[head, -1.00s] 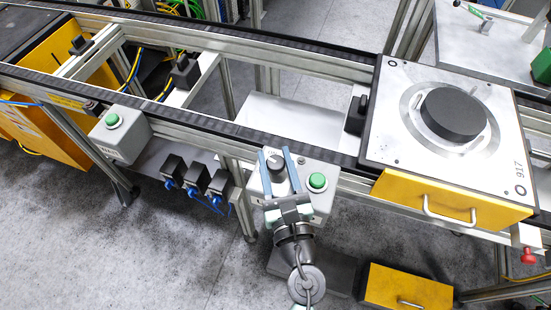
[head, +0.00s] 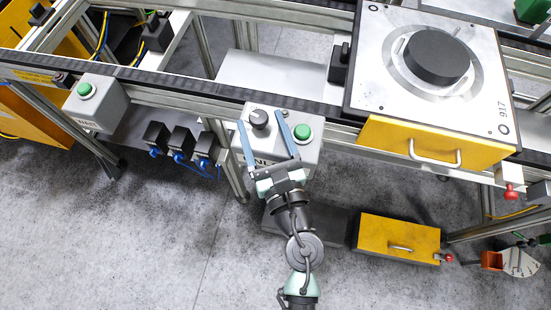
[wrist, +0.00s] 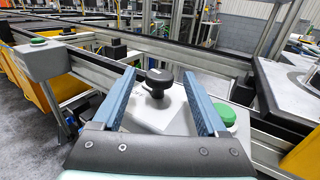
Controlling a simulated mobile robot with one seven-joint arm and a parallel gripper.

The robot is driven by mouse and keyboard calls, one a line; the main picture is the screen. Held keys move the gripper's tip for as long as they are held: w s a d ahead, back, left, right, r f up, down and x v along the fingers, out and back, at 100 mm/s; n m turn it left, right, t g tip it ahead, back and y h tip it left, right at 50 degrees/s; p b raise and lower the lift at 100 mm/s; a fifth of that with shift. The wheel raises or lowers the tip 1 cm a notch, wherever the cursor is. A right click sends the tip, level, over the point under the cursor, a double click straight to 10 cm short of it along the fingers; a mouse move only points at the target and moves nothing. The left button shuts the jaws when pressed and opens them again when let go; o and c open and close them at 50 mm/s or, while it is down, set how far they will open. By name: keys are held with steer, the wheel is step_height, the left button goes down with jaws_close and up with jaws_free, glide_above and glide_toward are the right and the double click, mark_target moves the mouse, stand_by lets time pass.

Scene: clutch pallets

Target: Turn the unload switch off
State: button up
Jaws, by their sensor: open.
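The unload switch is a black rotary knob (head: 259,119) on the top of a grey control box (head: 315,149), beside a green button (head: 303,132). The box's label is partly hidden behind my gripper. My gripper (head: 265,122) is open, its two blue fingers reaching over the box with the knob between them in the picture. In the wrist view the knob (wrist: 158,82) stands between the fingertips, a little beyond them, with a gap on each side. No contact shows. The green button (wrist: 225,115) is just outside the right finger.
A second grey box with a green button (head: 85,90) is at the left. A conveyor rail (head: 190,107) runs behind the boxes. A pallet with a black disc (head: 438,57) stands at the right above a yellow drawer (head: 435,146). Open floor lies in front.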

steer(key=b+v, duration=0.3)
steer(key=v, duration=0.7)
steer(key=shift+s, duration=0.15)
steer(key=shift+o, duration=0.2)
